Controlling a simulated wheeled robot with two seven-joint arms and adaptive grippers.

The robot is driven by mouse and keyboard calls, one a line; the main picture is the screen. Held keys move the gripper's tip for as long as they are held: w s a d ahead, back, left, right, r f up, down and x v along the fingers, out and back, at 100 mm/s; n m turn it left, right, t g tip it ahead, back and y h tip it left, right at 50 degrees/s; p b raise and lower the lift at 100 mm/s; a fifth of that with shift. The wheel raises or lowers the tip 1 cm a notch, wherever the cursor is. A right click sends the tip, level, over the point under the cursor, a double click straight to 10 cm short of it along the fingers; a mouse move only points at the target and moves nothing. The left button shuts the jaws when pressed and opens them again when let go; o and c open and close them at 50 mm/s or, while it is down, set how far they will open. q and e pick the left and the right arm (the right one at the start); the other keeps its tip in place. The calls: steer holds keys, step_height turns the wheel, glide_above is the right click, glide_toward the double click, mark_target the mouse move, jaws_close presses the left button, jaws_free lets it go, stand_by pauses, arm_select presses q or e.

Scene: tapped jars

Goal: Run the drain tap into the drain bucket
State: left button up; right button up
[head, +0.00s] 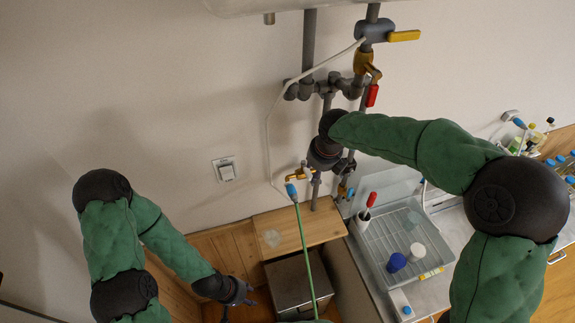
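Small brass taps sit low on the grey pipework: one at the left (300,175) and one with a blue handle at the right (346,190). I cannot tell which is the drain tap. My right gripper (322,160) is at the pipes just above them; its wrist hides its fingers and part of the pipework. My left gripper (238,298) is low at the left, apart from the taps, with its dark fingers spread and nothing seen between them.
A thin green pole or hose (306,250) with a blue end runs down in front of a wooden shelf (312,229). Higher pipes carry a red handle (372,95) and a yellow handle (403,36). A sink tray (408,235) with a blue and a white item is at the right.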

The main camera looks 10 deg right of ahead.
mark_target(307, 171)
steer(key=b+x, duration=0.5)
steer(key=x, duration=0.2)
steer(key=shift+f+b, duration=0.3)
steer(key=shift+f, duration=0.1)
steer(key=shift+w, duration=0.15)
stand_by(0.3)
